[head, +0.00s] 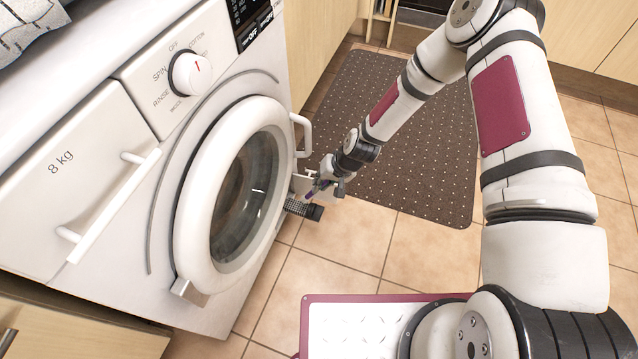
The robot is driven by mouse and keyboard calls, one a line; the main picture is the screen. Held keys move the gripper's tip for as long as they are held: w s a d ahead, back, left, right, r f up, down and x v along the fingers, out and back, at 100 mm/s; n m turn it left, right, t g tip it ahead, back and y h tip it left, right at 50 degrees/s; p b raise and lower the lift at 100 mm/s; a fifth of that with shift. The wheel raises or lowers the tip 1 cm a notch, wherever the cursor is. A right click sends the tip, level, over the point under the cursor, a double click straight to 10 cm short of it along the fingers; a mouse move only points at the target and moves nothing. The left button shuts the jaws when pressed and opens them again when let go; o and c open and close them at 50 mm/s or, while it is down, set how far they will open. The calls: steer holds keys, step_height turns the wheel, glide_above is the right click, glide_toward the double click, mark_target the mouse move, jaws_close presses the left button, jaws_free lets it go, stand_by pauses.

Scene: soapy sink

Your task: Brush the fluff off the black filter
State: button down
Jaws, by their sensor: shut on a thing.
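The black filter (304,209) is a dark, ridged cylinder. It sticks out to the right from the low front of the white washing machine, beside an open white flap (301,186). My gripper (325,187) is just above the filter, close to the machine front. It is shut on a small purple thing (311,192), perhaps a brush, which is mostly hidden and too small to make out. Whether this thing touches the filter I cannot tell. Fluff on the filter is too small to see.
The washing machine (88,187) fills the left, its round door (193,233) closed and a handle (303,135) jutting out near my gripper. A dark dotted mat (437,160) lies on the tiled floor (275,290) behind my arm. Floor below the filter is clear.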

steer(key=s+d+r+p, duration=0.1)
steer(key=d+r+p, duration=0.1)
steer(key=d+r, duration=0.2)
steer(key=shift+s+d+p, duration=0.35)
steer(key=shift+s+p, duration=0.05)
